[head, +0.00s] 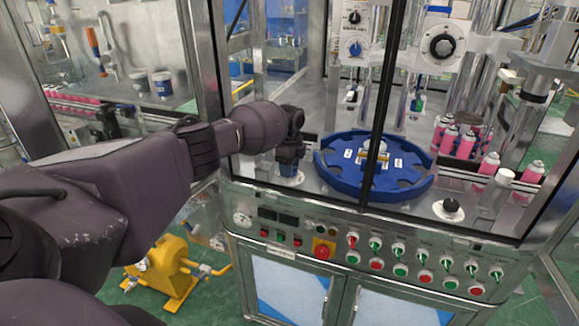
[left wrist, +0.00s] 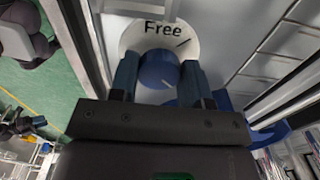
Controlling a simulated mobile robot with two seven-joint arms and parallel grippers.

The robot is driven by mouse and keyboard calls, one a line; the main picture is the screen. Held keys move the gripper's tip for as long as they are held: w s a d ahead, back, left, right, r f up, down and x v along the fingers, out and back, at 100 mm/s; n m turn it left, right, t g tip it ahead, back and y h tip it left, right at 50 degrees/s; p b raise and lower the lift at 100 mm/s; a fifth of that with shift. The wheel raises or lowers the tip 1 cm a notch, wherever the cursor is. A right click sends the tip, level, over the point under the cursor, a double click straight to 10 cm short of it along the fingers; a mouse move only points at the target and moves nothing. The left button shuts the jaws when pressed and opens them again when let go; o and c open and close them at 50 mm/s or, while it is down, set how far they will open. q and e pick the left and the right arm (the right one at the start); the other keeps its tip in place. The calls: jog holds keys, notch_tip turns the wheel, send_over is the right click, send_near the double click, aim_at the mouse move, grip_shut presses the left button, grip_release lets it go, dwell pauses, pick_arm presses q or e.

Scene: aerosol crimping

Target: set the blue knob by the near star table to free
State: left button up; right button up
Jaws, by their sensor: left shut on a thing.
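The blue knob (left wrist: 158,68) stands on a white round plate (left wrist: 205,40) in the left wrist view. The plate carries the word "Free" and a short black mark to the right of it. A pale line on the knob's face points to the lower right, away from the word. My left gripper (head: 289,168) points down beside the blue star table (head: 330,166), on its left side. Its two fingers are closed on opposite sides of the knob. In the head view the gripper hides most of the knob. My right gripper is in neither view.
Another blue knob (head: 355,48) sits on a white panel behind a dark frame post. A black knob (head: 451,205) is on the deck at right. Pink cans (head: 466,145) line the right side. The front panel holds several buttons and a red emergency stop (head: 322,252).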

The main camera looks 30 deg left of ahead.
pick_arm(q)
jog(key=shift+n+p, duration=0.4)
jog(key=shift+n, duration=0.7)
jog(key=n+p, duration=0.1)
jog(key=n, duration=0.1)
jog(key=shift+d+r+n, duration=0.1)
jog(key=shift+n, duration=0.3)
jog(key=n+p, duration=0.2)
jog(key=n, duration=0.1)
jog(key=shift+s+n, duration=0.1)
jog(key=shift+n, duration=0.2)
jog(key=shift+n+p, duration=0.5)
jog(key=shift+n, duration=0.4)
jog(key=shift+d+n, duration=0.1)
jog(key=shift+n, duration=3.3)
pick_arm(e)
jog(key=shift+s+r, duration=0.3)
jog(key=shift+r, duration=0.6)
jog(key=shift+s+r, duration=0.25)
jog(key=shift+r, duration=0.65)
pick_arm(q)
jog(key=o, duration=0.9)
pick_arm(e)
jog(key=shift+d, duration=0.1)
